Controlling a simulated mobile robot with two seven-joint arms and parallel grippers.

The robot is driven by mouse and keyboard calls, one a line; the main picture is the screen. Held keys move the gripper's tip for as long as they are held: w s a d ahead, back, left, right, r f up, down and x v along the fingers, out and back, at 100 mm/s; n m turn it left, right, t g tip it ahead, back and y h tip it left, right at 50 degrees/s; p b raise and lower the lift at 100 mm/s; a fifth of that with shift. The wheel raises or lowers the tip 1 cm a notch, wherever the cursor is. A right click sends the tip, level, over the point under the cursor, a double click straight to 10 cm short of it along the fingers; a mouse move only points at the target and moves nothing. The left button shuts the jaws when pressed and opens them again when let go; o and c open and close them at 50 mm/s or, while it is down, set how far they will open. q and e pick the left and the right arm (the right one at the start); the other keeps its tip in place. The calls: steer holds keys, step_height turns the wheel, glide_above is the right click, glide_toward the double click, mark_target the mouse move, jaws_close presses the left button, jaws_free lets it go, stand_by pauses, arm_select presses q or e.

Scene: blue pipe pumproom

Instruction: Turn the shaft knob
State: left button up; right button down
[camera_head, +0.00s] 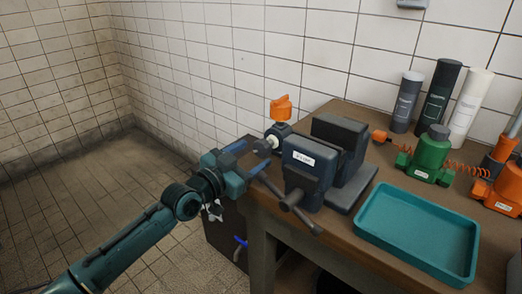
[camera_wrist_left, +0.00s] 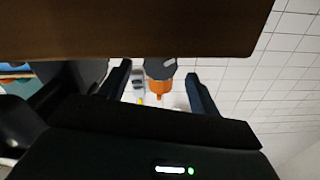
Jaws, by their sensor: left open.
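A valve-like fitting stands at the near left edge of the workbench, left of the vise, with an orange handle (camera_head: 281,107) on top. A dark grey knob (camera_head: 262,147) sticks out from its side toward my left gripper, on a pale shaft (camera_head: 272,141). My left gripper (camera_head: 249,157) is open, with its fingers pointing at the grey knob. In the left wrist view the grey knob (camera_wrist_left: 160,68) and orange handle (camera_wrist_left: 158,88) show between the spread fingers (camera_wrist_left: 158,84). I cannot tell whether the fingers touch the knob. My right gripper is not in view.
The grey vise (camera_head: 310,170) stands close right of the fitting, its bar handle jutting out near my gripper. The workbench (camera_head: 352,222) also holds a teal tray (camera_head: 418,230), a green pump (camera_head: 430,155) and several cylinders. Open floor lies left.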

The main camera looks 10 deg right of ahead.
mark_target(259, 150)
arm_select(q)
steer(key=b+x, duration=0.1)
steer(key=x, duration=0.2)
steer(key=shift+w+d+f, duration=0.1)
steer(key=shift+w+d, duration=0.35)
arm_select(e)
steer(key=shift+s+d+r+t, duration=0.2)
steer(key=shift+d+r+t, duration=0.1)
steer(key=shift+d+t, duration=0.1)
